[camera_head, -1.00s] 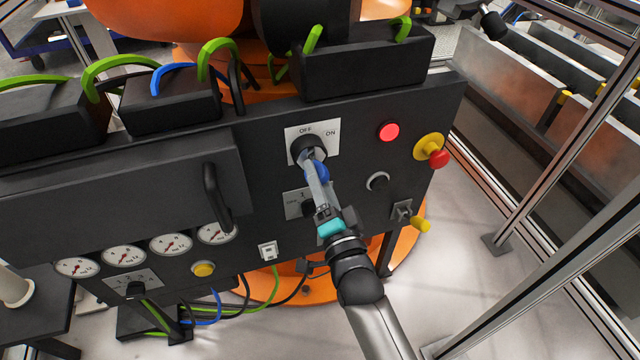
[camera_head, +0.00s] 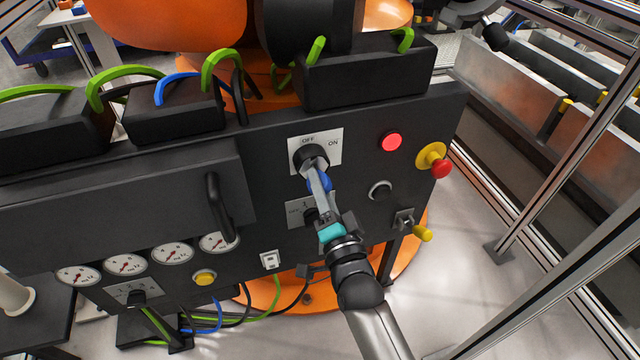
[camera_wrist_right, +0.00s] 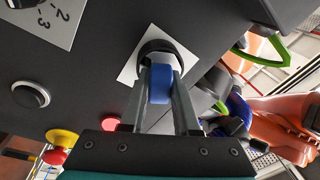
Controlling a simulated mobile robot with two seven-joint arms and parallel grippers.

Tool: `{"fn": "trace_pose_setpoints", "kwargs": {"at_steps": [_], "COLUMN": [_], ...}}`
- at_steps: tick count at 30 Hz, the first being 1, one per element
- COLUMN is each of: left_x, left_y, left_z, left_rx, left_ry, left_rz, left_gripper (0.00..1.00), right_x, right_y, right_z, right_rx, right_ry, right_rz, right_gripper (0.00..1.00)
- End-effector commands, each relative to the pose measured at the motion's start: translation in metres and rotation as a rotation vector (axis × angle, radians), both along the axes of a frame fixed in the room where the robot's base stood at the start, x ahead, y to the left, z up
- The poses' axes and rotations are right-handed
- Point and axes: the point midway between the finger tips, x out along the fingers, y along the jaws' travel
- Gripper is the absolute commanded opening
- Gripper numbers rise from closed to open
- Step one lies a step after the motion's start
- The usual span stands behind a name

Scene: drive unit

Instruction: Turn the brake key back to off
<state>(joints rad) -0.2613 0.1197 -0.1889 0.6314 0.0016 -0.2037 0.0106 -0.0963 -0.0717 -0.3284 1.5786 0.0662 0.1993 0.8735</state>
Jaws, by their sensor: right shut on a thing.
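The brake key (camera_wrist_right: 160,84) has a blue grip and sits in a round black switch (camera_head: 311,157) on a white plate (camera_head: 331,142) marked OFF and ON. My right gripper (camera_head: 316,170) reaches up to the switch from below and is shut on the key. In the right wrist view, the two grey fingers of my right gripper (camera_wrist_right: 160,78) flank the blue grip, just in front of the black switch collar (camera_wrist_right: 157,47). The fingers partly hide the key in the head view, and its exact angle is hard to read. My left gripper is not in view.
Metal fence posts (camera_head: 562,140) stand at right.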

Motion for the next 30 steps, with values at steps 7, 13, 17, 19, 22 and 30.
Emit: {"fn": "trace_pose_setpoints", "kwargs": {"at_steps": [7,13,17,19,22,30], "left_x": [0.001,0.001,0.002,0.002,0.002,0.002], "left_y": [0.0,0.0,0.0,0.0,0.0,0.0], "left_z": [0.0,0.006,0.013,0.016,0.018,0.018], "left_rx": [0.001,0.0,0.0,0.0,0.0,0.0], "left_ry": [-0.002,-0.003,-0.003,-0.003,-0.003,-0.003], "left_rz": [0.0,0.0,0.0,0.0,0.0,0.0], "left_gripper": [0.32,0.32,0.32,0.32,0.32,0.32], "right_x": [0.0,0.001,0.001,0.001,0.001,0.001], "right_y": [0.0,-0.001,-0.002,-0.003,-0.003,-0.003], "right_z": [0.0,0.002,0.002,0.002,0.002,0.0], "right_rx": [0.0,-0.096,-0.248,-0.316,-0.38,-0.402], "right_ry": [0.0,-0.03,-0.078,-0.101,-0.121,-0.128], "right_rz": [0.0,0.001,0.001,0.001,0.0,0.0], "right_gripper": [0.0,0.0,0.0,0.0,0.0,0.0]}}
